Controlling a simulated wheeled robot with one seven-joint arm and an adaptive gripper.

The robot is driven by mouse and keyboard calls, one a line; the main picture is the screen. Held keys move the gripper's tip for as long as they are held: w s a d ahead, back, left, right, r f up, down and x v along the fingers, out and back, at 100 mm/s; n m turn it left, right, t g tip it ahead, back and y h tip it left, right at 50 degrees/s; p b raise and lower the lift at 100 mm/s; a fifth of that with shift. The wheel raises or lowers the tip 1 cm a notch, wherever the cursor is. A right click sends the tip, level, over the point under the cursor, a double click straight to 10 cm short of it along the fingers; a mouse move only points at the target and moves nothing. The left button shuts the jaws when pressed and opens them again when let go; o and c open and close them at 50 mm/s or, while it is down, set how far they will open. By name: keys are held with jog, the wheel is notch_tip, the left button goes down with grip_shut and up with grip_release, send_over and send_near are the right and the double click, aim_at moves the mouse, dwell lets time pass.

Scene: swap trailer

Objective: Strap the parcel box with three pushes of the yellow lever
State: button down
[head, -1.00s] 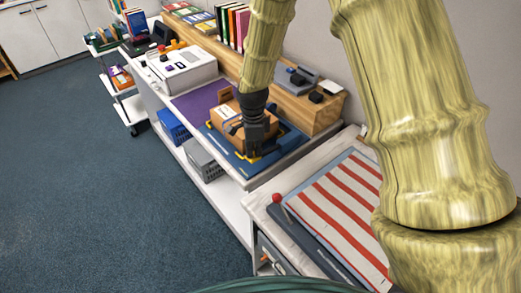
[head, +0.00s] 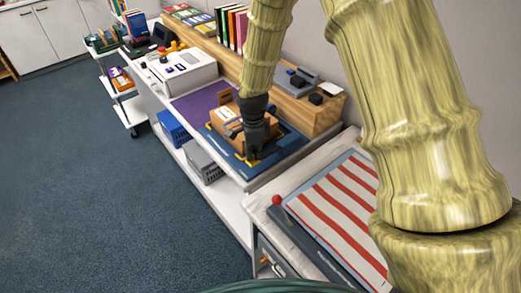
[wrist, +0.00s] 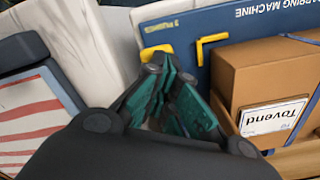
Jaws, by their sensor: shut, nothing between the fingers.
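The brown parcel box (head: 226,118) sits on the blue strapping machine (head: 290,141). In the wrist view the box (wrist: 262,75) has a white label and dark blue bands across it. The machine's blue panel (wrist: 225,22) carries white lettering and a yellow corner mark. The yellow lever (wrist: 156,52) shows just beyond my fingertips, beside the box; I cannot tell whether they touch it. My gripper (wrist: 172,95), with teal finger pads, is shut and empty. In the head view my gripper (head: 254,154) is low at the machine's front, hiding part of the box.
A red-and-white striped panel (head: 345,205) lies on the nearer bench, with a red knob (head: 277,200) at its corner. A wooden riser (head: 318,117) stands behind the machine. A white device (head: 183,70) is farther left. The blue floor is clear.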

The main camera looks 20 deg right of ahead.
notch_tip(320, 180, up, 8)
jog(key=p, duration=0.5)
dwell(0.8)
dwell(0.7)
